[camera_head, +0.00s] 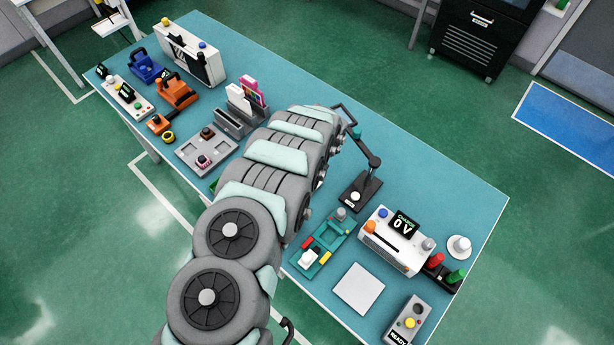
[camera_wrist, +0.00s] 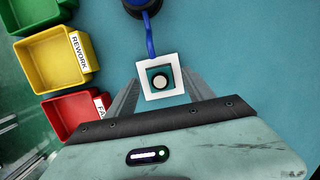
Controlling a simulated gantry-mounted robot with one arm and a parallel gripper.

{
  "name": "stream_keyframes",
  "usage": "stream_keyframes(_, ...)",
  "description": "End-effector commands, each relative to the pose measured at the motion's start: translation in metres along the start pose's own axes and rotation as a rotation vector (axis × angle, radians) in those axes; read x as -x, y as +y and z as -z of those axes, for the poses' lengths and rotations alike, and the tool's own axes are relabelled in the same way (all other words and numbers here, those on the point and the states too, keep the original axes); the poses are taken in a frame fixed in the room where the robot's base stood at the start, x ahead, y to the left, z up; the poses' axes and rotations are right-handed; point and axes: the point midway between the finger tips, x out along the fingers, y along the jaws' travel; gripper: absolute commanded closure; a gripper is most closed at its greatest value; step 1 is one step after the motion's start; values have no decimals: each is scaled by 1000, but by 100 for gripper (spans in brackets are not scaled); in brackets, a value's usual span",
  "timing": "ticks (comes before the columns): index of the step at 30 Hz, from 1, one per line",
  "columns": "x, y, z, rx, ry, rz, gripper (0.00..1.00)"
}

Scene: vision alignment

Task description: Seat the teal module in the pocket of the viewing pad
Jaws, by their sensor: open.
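In the wrist view, my gripper (camera_wrist: 161,82) is open, with its two grey fingers spread and pointing away from the camera. Between the fingertips shows a white square frame (camera_wrist: 142,70) with teal inside it. A dark square with a pale round spot (camera_wrist: 160,81) sits in its middle. I cannot tell whether the teal is the module or a surface beneath, or whether the frame is the viewing pad. I cannot tell whether the fingers touch the frame. In the head view, my arm hides this area and the gripper.
A blue cable (camera_wrist: 150,38) runs from the frame to a dark round part (camera_wrist: 142,5). Green (camera_wrist: 38,12), yellow (camera_wrist: 50,60) and red (camera_wrist: 75,116) bins stand at the left. A black stand (camera_head: 362,190) and charger unit (camera_head: 395,240) stand on the teal table. Free table lies right.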

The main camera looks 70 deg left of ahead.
Motion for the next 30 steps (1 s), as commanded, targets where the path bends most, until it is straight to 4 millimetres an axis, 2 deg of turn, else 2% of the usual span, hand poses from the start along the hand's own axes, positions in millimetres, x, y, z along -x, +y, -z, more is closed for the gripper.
stream_keyframes(16,78,2,-1,0,0,-5,39)
stream_keyframes(21,86,2,-1,2,0,-5,39)
stream_keyframes(30,86,3,0,2,0,-6,39)
